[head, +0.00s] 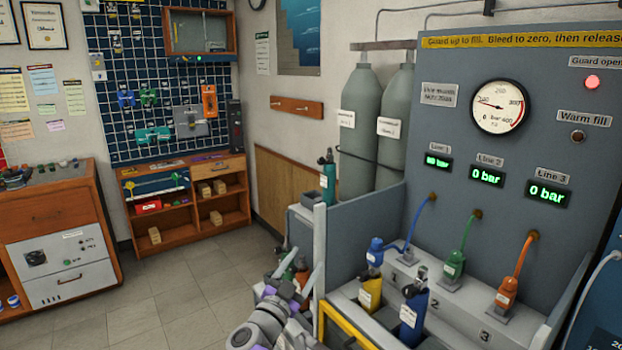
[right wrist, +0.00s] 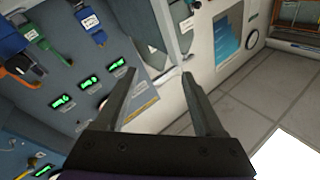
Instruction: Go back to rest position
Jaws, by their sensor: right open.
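My right gripper (head: 303,254) is raised at the bottom middle of the head view, left of the test bench. Its two fingers stand apart with nothing between them. In the right wrist view the open fingers (right wrist: 160,73) appear in front of the grey panel and the wall, touching nothing that I can make out. My left gripper is not in view.
The grey test bench (head: 338,228) stands close at right, holding a yellow cylinder (head: 370,292) and a blue cylinder (head: 413,315). Lines 2 and 3 read 0 bar. The red guard lamp (head: 593,82) is lit. Floor (head: 185,285) is clear at left.

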